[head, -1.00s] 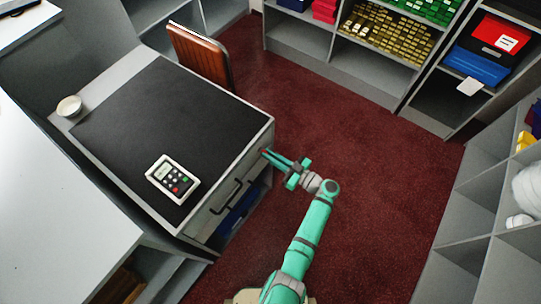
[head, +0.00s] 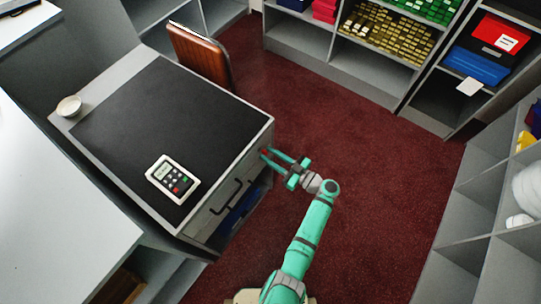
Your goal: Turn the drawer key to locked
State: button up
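The drawer key shows as a small red piece (head: 265,152) at the right end of the counter's front, near the top edge. It is too small to tell which way it is turned. My gripper (head: 264,154) reaches in from the right with its fingertips at the key. The two green fingers are spread with a gap between them, and the red piece shows between their tips. The drawer front (head: 212,211) with its dark handle is below the counter top, to the left of the key, and looks closed.
The counter has a black mat (head: 150,115) with a calculator (head: 172,179) on it and a white bowl (head: 69,106) at the left corner. A brown chair (head: 200,55) stands behind. Shelves line the back and right. The dark red floor (head: 370,170) is clear around my arm.

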jog(key=v, duration=1.1)
dwell(0.4)
jog(key=s+a+f+m+g+h, duration=0.1)
jog(key=s+a+f+m+h, duration=0.25)
jog(key=s+f, duration=0.35)
jog(key=s+a+f+m+g+h, duration=0.1)
jog(key=s+a+f+m+h, duration=0.35)
jog(key=f, duration=0.45)
jog(key=s+d+m+h, duration=0.15)
jog(key=s+h, duration=0.25)
jog(key=s, duration=0.4)
jog(key=s+a+r+t+h, duration=0.1)
jog(key=s+r+t, duration=0.1)
jog(key=r, duration=0.9)
jog(key=s+a+r+m+t, duration=0.1)
jog(key=s+r, duration=0.4)
jog(key=r, duration=0.6)
jog(key=s+a+r+t+h, duration=0.1)
jog(key=s+r+t, duration=0.2)
jog(key=r, duration=0.9)
jog(key=shift+s+t+h, duration=0.3)
jog(key=shift+t, duration=0.1)
jog(key=shift+m, duration=0.25)
